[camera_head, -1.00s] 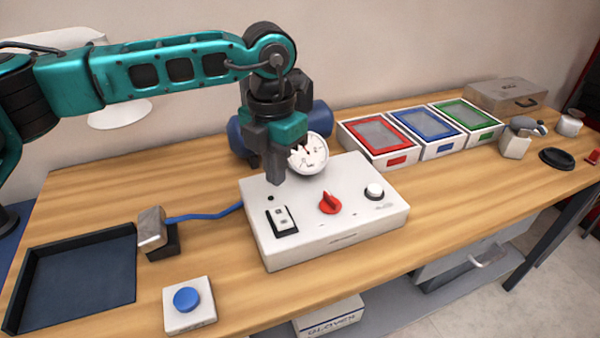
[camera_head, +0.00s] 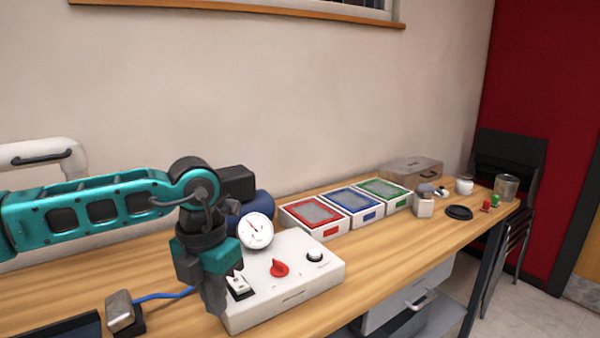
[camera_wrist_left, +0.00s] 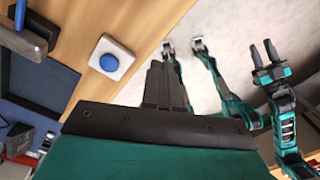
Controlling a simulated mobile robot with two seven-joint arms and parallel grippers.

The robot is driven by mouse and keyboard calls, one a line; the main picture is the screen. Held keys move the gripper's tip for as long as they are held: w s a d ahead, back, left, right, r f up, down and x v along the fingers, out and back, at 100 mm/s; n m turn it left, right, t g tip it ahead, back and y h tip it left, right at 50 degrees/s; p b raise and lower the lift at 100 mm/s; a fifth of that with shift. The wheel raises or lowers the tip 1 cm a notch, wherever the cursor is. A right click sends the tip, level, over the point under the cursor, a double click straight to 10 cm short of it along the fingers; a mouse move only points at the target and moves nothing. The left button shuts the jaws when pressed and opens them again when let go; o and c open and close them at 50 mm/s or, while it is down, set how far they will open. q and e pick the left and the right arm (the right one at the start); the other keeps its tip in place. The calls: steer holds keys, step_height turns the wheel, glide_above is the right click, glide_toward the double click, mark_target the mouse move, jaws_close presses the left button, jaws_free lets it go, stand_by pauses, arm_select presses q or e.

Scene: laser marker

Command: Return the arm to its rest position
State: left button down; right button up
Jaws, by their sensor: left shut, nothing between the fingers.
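My left gripper (camera_head: 213,298) hangs fingers-down at the front left of the white control box (camera_head: 300,292) in the head view. It hides part of the box's left side. In the left wrist view its fingers (camera_wrist_left: 166,84) are together, with nothing between them. The teal left arm comes in from the left, bent above the table. My right gripper (camera_wrist_left: 266,58) shows in the left wrist view over the floor, its two fingers apart and empty. It is not in the head view.
The box carries a white rocker switch (camera_head: 238,283), a red knob (camera_head: 279,268) and a white button (camera_head: 315,255). Red, blue and green trays sit further right. A blue button (camera_wrist_left: 109,62) is near the table's edge in the wrist view.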

arm_select(q)
steer(key=s+d+f+g+h, duration=0.1)
steer(key=s+d+g+h, duration=0.1)
steer(key=s+d+h, duration=0.45)
steer(key=s+d+f+g+h, duration=0.2)
steer(key=s+d+g+h, duration=0.1)
steer(key=d, duration=0.7)
steer(key=s+d+r+n+t+h, duration=0.1)
steer(key=d+r+n+t+h, duration=0.2)
steer(key=d+r+n+h, duration=0.55)
steer(key=w+a+f+n+t+y, duration=0.4)
steer(key=a+f+n+t, duration=0.4)
steer(key=n, duration=0.3)
steer(key=w+a+f+n+t+y, duration=0.35)
steer(key=a+f+n+t, duration=0.25)
steer(key=a+n+t, duration=0.4)
steer(key=s+a+f+n+g+y, duration=0.2)
steer(key=s+a+f+n+y, duration=0.2)
steer(key=f, duration=0.5)
steer(key=s+a+f+n+g+y, duration=0.3)
steer(key=s+a+f+n+y, duration=0.2)
steer(key=s+a+f, duration=0.2)
step_height(320, 180, down, 3)
steer(key=shift+s+a+r, duration=0.1)
steer(key=shift+s+a, duration=0.2)
steer(key=shift+s, duration=0.7)
arm_select(e)
steer(key=shift+w, duration=0.45)
steer(key=shift+r, duration=0.1)
